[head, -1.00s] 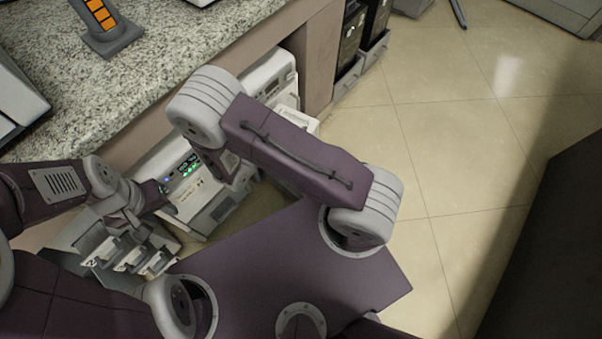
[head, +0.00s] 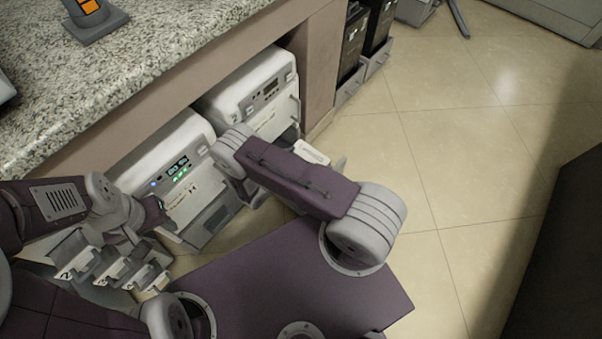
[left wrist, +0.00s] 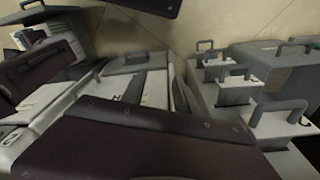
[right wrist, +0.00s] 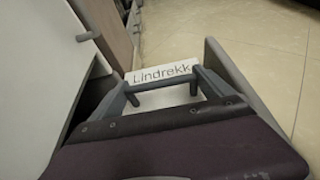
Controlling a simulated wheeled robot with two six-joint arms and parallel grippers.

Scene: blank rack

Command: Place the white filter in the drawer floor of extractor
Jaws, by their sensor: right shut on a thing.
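A white slab lettered "Lindrekk" (right wrist: 160,74), which looks like the white filter, lies ahead of my right gripper (right wrist: 165,92). Its white edge also shows past my right arm in the head view (head: 312,152). My right gripper is shut on it; the arm hides this grip in the head view. A grey panel (right wrist: 240,80), perhaps a drawer wall, stands just right of the slab. The far white machine (head: 250,92), likely the extractor, stands under the counter beside it. My left gripper (head: 150,212) is by the nearer machine; its fingertips are unclear.
A nearer white machine (head: 165,160) with green lights stands left of the far one. Several handled grey-and-white pieces (head: 105,268) sit near my left arm. The granite counter (head: 150,55) overhangs the machines. Tiled floor (head: 470,150) is clear to the right.

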